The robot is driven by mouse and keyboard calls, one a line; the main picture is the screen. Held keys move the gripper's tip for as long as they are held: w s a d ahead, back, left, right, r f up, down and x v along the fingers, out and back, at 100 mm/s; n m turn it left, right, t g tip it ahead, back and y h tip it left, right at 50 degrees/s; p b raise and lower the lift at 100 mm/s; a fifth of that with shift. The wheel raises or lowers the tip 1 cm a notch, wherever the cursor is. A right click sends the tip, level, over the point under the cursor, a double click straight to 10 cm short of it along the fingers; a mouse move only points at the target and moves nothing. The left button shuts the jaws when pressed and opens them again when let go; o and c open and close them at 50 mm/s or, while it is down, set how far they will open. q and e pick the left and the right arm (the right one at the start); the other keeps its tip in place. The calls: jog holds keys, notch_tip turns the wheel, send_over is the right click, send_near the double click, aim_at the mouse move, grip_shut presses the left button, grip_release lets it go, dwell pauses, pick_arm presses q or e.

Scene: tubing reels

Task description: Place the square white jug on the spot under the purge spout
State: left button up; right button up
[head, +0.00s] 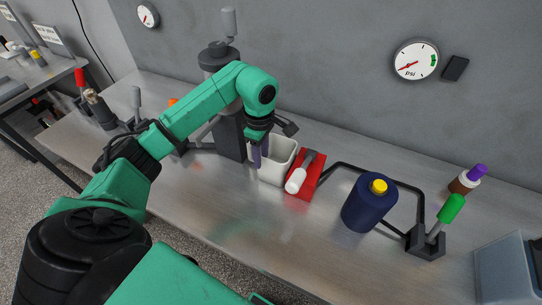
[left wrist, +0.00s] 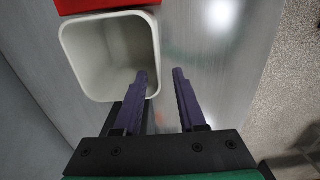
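The square white jug (head: 272,173) stands upright on the metal bench, open at the top and apparently empty in the left wrist view (left wrist: 85,65). My left gripper (head: 261,160) points down at the jug's left side. Its purple fingers (left wrist: 160,75) are apart. In the wrist view one finger overlaps the jug's opening and the other is outside, with the rim's edge between them; I cannot tell whether they touch the wall. A dark grey upright unit (head: 228,135) stands behind my arm. My arm hides part of it, and I cannot make out the purge spout or spot.
A red tray (head: 312,182) with a white-and-grey tool (head: 298,178) lies close to the jug's right. Farther right are a dark blue bottle (head: 368,208), a black tube frame (head: 345,168), a green-handled lever (head: 450,210) and a clear bin (head: 503,268). The bench front is clear.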

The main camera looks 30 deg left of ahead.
pick_arm(q)
jog(key=shift+f, duration=0.7)
grip_shut()
dwell(0.8)
